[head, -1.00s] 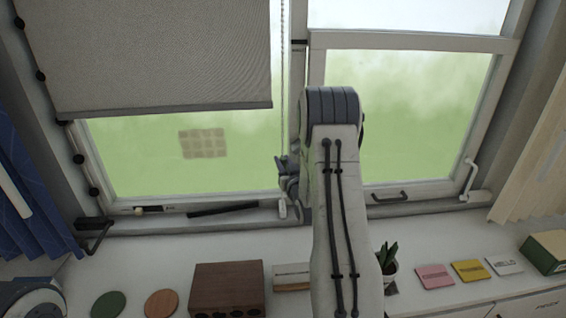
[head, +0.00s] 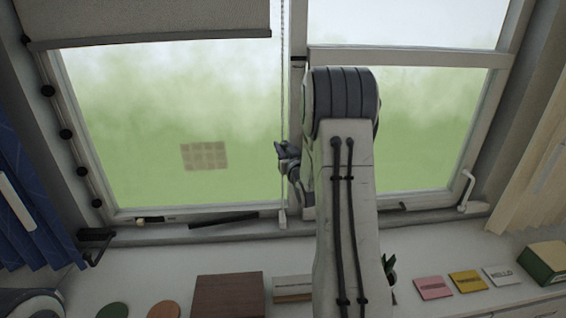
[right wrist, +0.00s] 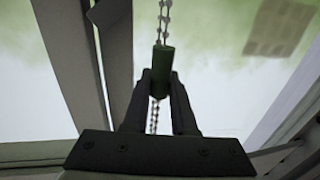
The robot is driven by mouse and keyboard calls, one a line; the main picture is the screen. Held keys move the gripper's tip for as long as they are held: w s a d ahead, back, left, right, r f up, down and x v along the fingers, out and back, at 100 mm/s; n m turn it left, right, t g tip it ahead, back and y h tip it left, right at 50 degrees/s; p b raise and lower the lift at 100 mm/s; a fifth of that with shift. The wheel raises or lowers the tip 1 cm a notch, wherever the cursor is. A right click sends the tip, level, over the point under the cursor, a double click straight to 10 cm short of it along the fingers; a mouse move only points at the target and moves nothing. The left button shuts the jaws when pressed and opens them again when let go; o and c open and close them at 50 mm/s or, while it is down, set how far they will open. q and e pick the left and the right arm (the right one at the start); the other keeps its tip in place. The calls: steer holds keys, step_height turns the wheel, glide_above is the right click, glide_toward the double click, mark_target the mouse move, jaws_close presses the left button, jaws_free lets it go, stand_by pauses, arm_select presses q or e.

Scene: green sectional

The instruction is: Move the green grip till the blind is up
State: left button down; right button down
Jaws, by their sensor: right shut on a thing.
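The grey blind (head: 150,18) covers the top of the left window pane, its bottom bar near the top of the head view. A beaded chain (head: 283,75) hangs beside the middle window frame. In the right wrist view, the green grip (right wrist: 162,72) is a dark green cylinder on the chain (right wrist: 163,20). My right gripper (right wrist: 160,98) is shut on the green grip. In the head view, the right gripper (head: 286,158) is at the chain, partly hidden behind my arm, and the green grip cannot be made out. My left gripper is not in view.
The sill carries a brown box (head: 228,294), coasters, pink (head: 433,288) and yellow (head: 468,281) cards, and a plant mostly hidden by my arm. Blue (head: 25,200) and cream (head: 530,170) curtains hang at the sides. A dark bar (head: 223,219) lies along the window's lower frame.

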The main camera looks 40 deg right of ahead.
mark_target(284, 144)
step_height(284, 144, up, 4)
steer(key=shift+f+p, duration=0.1)
steer(key=shift+p, duration=0.2)
steer(key=c, duration=0.7)
jaws_free()
steer(key=shift+s+a+f+b, duration=0.1)
steer(key=shift+s+f+b, duration=0.05)
steer(key=shift+s+b, duration=0.3)
steer(key=shift+b+v, duration=1.95)
steer(key=shift+v, duration=2.85)
